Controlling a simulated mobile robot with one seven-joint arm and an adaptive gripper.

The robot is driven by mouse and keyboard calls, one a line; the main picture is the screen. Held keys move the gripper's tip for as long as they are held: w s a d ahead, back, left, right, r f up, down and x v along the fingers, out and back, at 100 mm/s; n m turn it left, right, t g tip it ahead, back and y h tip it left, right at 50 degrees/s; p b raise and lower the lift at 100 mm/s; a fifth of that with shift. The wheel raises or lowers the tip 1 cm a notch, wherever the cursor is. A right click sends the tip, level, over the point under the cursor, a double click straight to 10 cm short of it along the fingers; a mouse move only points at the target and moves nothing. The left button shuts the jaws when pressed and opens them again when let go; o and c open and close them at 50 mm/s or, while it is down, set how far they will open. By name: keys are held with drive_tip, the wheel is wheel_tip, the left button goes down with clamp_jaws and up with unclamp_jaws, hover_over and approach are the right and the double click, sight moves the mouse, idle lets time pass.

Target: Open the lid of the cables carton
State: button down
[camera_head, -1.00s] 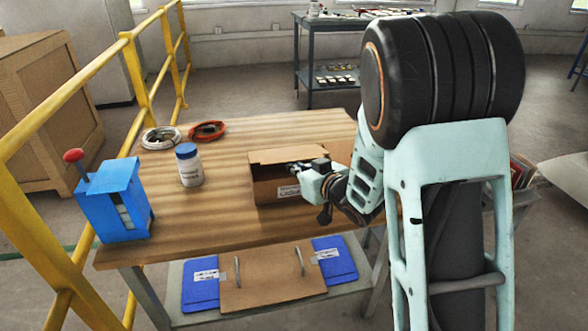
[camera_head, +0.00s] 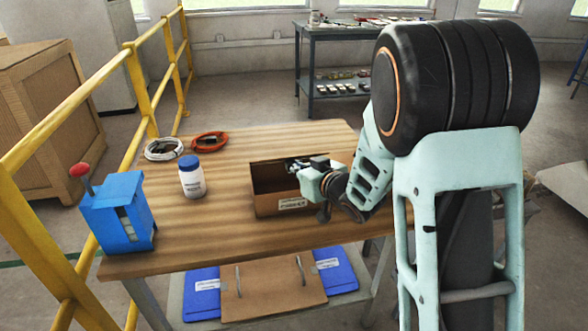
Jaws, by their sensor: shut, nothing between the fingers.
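The cables carton (camera_head: 265,205) is a brown box with a white label (camera_head: 292,204) on its front, standing on the wooden table right of centre. Its top is open and I see into its dark inside. The lid is not clearly distinguishable; it may lie back behind the box, partly hidden by my gripper. My gripper (camera_head: 294,166) is shut and empty, its fingertips over the back part of the carton opening. My arm hides the carton's right end. I cannot tell whether the fingers touch the lid.
A white jar with a blue cap (camera_head: 192,178) stands left of the carton. Two coiled cables, white (camera_head: 164,150) and orange (camera_head: 209,142), lie behind it. A blue box with a red-knobbed lever (camera_head: 122,215) stands at the table's left edge, beside a yellow railing (camera_head: 140,85). The table front (camera_head: 200,238) is clear.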

drive_tip(key=shift+w+r, duration=0.1)
drive_tip(key=shift+r, duration=0.15)
drive_tip(key=shift+w+a+r+p, duration=0.1)
drive_tip(key=shift+w+r+p, duration=0.35)
drive_tip(key=shift+r, duration=0.15)
drive_tip(key=shift+w+a+r+p, duration=0.1)
drive_tip(key=shift+w+r+p, duration=0.3)
drive_tip(key=shift+r, duration=0.3)
drive_tip(key=shift+w+a+r+p, duration=0.3)
drive_tip(key=shift+w+r+p, duration=0.6)
drive_tip(key=shift+r, duration=0.05)
drive_tip(key=shift+w, duration=0.1)
